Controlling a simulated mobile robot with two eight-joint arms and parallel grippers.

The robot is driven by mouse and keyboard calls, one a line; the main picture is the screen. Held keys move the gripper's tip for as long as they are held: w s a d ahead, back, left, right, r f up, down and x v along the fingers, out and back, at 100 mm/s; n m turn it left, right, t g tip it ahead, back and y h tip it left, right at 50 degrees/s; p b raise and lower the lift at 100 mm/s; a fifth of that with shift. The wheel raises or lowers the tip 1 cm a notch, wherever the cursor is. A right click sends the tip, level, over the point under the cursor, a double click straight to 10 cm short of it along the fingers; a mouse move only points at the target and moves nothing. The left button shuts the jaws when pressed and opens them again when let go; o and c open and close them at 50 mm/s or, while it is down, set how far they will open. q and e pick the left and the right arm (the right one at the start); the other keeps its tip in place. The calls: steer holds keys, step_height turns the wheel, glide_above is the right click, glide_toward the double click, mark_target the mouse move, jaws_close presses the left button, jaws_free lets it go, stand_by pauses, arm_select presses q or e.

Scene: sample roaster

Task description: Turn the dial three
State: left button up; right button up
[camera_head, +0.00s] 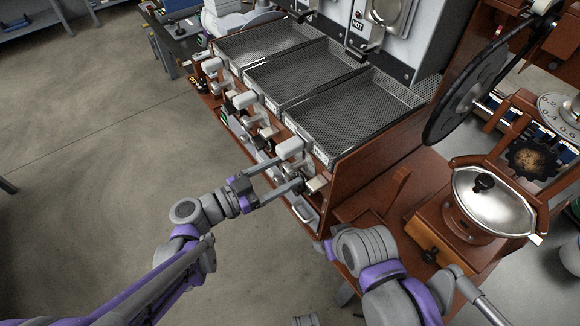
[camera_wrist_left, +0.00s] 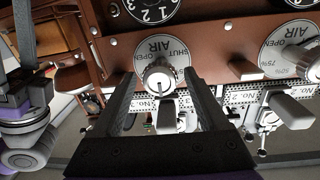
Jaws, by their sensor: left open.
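My left gripper (camera_head: 290,173) is open at the near right end of the roaster's front panel. In the left wrist view its two fingers (camera_wrist_left: 160,82) stand on either side of a silver knob (camera_wrist_left: 158,76) on a round white plate marked AIR, OPEN and SHUT. I cannot tell whether either finger touches the knob. A black numbered dial (camera_wrist_left: 150,8) showing 1, 2 and 3 is cut off by the top edge. My right arm comes in at the lower right of the head view; part of what may be its gripper shows at the wrist view's left edge.
A second AIR dial plate (camera_wrist_left: 290,48) and a pale lever (camera_wrist_left: 290,110) lie to the right in the wrist view. Mesh trays (camera_head: 350,115) top the panel. A grinder with a silver lid (camera_head: 495,200) and a black wheel (camera_head: 465,95) stand right.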

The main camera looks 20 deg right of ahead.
arm_select(q)
steer(key=shift+x, duration=1.05)
jaws_close()
